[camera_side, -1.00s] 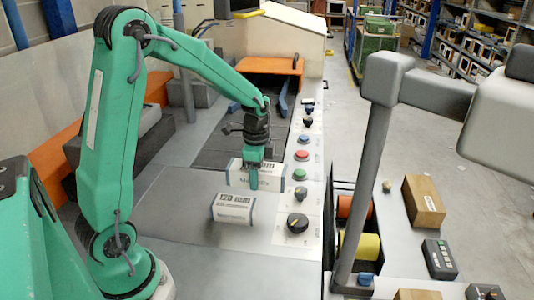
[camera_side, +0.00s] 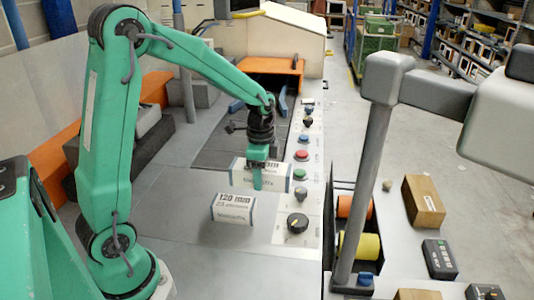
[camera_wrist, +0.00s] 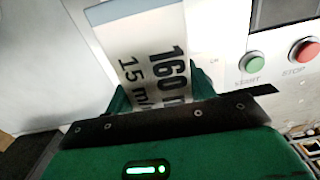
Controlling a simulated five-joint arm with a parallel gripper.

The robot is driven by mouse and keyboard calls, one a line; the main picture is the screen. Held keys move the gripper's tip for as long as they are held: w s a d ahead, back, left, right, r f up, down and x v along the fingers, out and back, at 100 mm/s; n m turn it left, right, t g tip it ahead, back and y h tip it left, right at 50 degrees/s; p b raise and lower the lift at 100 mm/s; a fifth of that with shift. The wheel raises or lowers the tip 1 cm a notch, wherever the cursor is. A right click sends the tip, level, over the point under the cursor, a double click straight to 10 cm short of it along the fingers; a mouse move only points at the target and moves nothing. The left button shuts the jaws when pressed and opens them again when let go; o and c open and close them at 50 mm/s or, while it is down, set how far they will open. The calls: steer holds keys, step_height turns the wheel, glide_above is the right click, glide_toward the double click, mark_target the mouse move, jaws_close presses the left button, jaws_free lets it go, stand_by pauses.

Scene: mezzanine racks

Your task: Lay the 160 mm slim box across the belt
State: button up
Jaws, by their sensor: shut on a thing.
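The 160 mm slim box (camera_side: 277,178) is white with dark print and sits in my gripper (camera_side: 257,180) beside the button panel. In the wrist view the box (camera_wrist: 145,50) shows "160" and "15 m" on its face, between the green fingers. My gripper (camera_wrist: 160,100) is shut on it; the fingers hide part of the box. I cannot tell whether the box touches the surface under it. What looks like the belt is a dark strip (camera_side: 212,158) behind the box, partly hidden by my arm.
A 120 mm box (camera_side: 234,208) stands in front of the held box on the grey surface. A panel with a red button (camera_side: 301,155), a green button (camera_side: 299,174) and a black knob (camera_side: 297,222) runs along the right. The grey surface at front left is clear.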

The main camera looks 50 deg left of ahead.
steer(key=w+a+f, duration=0.1)
steer(key=w+a, duration=0.1)
steer(key=a, duration=0.6)
steer(key=w+a+f, duration=0.1)
steer(key=w+a, duration=0.2)
steer(key=a, duration=0.6)
steer(key=w+a+f, duration=0.2)
steer(key=a, duration=0.7)
steer(key=shift+w+a+n, duration=0.15)
steer(key=shift+w+n, duration=0.1)
steer(key=shift+n, duration=0.05)
steer(key=shift+f, duration=0.2)
steer(key=shift+f, duration=2.85)
steer(key=shift+f, duration=0.4)
steer(key=o, duration=1.3)
steer(key=shift+c, duration=0.2)
